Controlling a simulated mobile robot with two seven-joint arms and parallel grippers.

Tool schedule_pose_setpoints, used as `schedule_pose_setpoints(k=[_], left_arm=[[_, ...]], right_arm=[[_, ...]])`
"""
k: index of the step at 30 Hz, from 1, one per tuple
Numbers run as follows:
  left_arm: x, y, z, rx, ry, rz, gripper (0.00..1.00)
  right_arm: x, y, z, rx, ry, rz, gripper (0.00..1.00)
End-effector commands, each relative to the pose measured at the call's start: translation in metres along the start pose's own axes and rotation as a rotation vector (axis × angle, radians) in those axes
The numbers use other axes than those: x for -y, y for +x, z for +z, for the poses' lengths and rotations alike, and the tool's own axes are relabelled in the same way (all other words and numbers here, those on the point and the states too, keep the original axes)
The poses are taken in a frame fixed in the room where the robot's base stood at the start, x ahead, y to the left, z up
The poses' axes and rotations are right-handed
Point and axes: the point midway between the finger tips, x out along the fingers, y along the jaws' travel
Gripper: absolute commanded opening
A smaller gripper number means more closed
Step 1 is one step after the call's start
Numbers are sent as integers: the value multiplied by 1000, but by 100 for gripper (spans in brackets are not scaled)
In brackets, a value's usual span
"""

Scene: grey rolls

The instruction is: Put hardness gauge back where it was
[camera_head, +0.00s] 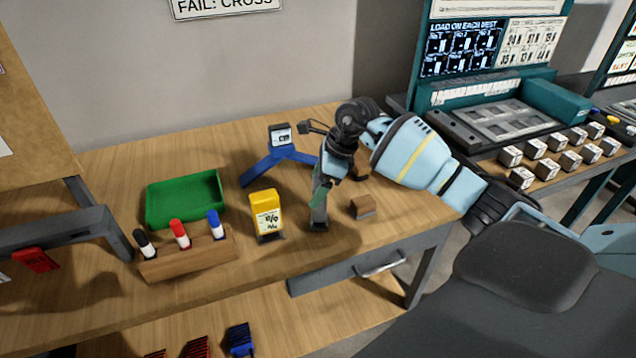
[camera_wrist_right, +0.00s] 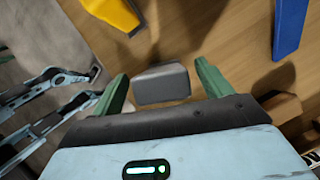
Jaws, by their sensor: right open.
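I cannot tell for sure which item is the hardness gauge. A yellow meter-like device (camera_head: 265,210) with a printed face stands on a dark foot; part of it shows at the top of the right wrist view (camera_wrist_right: 108,12). A blue splayed-leg stand (camera_head: 272,162) carries a small dark unit with a white face (camera_head: 281,135). My right gripper (camera_head: 319,208) points down at the bench, right of the yellow device. Its green fingers are apart in the wrist view (camera_wrist_right: 160,90), with a grey block (camera_wrist_right: 161,83) showing between them; contact is unclear. My left gripper does not show.
On the wooden bench (camera_head: 110,150) are a green tray (camera_head: 187,200), a wooden marker holder (camera_head: 188,257) and a small brown block (camera_head: 362,207) right of my gripper. A drawer (camera_head: 370,268) is below. A teal station (camera_head: 500,100) with several small blocks stands right.

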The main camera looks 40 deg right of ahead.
Motion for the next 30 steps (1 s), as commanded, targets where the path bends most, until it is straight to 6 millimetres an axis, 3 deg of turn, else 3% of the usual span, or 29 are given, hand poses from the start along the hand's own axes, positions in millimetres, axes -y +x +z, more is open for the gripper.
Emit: schedule_pose_setpoints(k=[8,21,30], left_arm=[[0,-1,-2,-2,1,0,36],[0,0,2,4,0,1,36],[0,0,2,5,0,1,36]], right_arm=[[1,-11,1,1,0,-3,78],[1,-92,1,0,0,-4,78],[0,-121,1,1,0,0,78]])
